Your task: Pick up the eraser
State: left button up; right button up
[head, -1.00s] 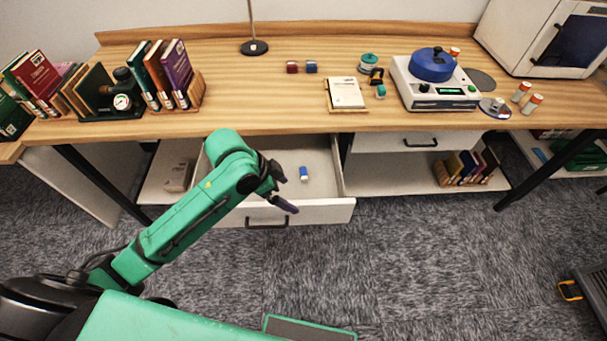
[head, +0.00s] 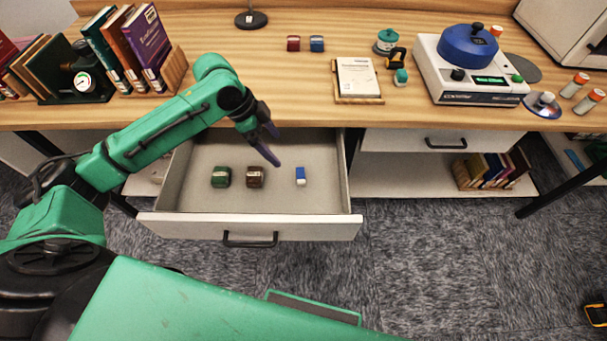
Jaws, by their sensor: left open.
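The eraser (head: 300,176), a small block with a blue sleeve and a white end, lies on the floor of the open drawer (head: 190,225), toward its right side. My left gripper (head: 271,146) is open and empty. In the picture it hangs over the back part of the drawer, up and to the left of the eraser, apart from it. The right gripper is not in view.
The desk top (head: 290,85) overhangs the drawer's back. A notepad (head: 357,78) and a device with a blue lid (head: 470,70) stand on it.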

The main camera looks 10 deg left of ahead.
aim_at(300, 175)
pick_arm(q)
jog(key=p+x, duration=0.1)
jog(key=x, duration=1.4)
jog(key=shift+r, duration=0.1)
jog(key=c, duration=1.4)
